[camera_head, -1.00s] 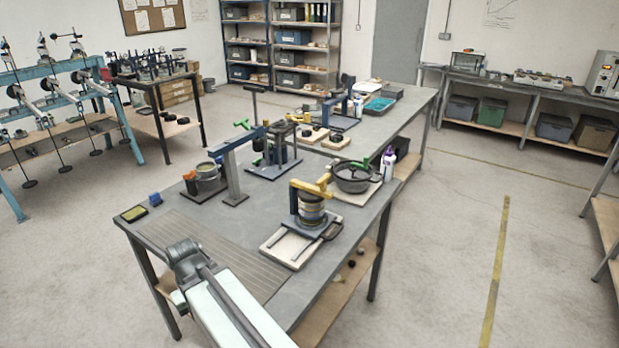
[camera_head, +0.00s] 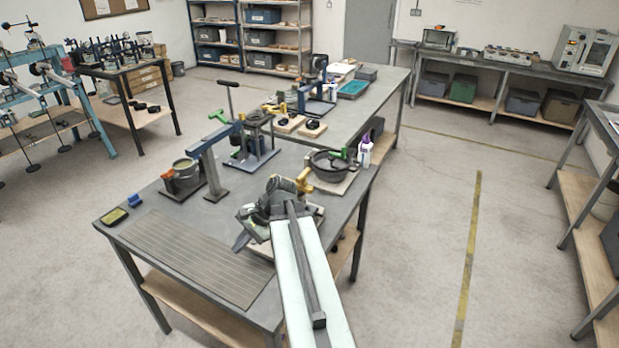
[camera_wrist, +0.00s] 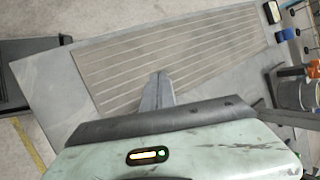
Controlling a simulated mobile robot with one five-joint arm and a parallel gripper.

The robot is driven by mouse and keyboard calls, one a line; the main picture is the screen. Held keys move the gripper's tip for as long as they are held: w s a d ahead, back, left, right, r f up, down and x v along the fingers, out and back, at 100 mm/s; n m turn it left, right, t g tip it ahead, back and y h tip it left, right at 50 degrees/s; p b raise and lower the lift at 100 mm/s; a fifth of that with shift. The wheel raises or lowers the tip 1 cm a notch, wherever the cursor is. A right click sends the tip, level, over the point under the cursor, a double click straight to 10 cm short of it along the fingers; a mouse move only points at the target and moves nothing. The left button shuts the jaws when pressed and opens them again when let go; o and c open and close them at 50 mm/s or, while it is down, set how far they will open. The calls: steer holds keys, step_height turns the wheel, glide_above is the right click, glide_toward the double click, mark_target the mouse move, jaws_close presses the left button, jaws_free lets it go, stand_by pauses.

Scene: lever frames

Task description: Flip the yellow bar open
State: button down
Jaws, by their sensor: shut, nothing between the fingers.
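The yellow bar (camera_head: 303,176) belongs to a small press on a pale board, on the near table (camera_head: 215,215). Only its end shows behind my wrist in the head view; the rest of the bar and most of the press are hidden. My gripper (camera_head: 241,242) is shut and empty, in front and to the left of the press. In the wrist view the shut fingers (camera_wrist: 157,90) point over the ribbed mat (camera_wrist: 180,55), and the yellow bar is not seen there. I cannot tell the gap between gripper and bar.
A black pan (camera_head: 329,165) and a white bottle (camera_head: 365,151) stand beyond the press. A blue arm on a post (camera_head: 213,170) and a grey pot (camera_head: 186,172) stand to the left. The ribbed mat (camera_head: 200,255) on the near left is clear.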

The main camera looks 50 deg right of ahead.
steer(key=s+d+r+m+t, duration=0.3)
steer(key=s+d+r+m, duration=0.1)
steer(key=d, duration=0.5)
steer(key=s+d+r+m+t+h+p, duration=0.1)
steer(key=s+d+r+m+t, duration=0.2)
steer(key=s+d+r+m, duration=0.2)
steer(key=s+d+r+m+t+h+p, duration=0.1)
steer(key=s+d+r+m+t, duration=0.2)
steer(key=d, duration=1)
step_height(320, 180, up, 2)
steer(key=s+m, duration=0.2)
steer(key=m, duration=0.2)
steer(key=shift+d+r+m, duration=0.15)
steer(key=shift+r+m, duration=0.1)
steer(key=shift+m, duration=0.15)
steer(key=shift+s, duration=0.1)
steer(key=b+x, duration=0.3)
steer(key=x, duration=0.7)
steer(key=shift+r, duration=0.1)
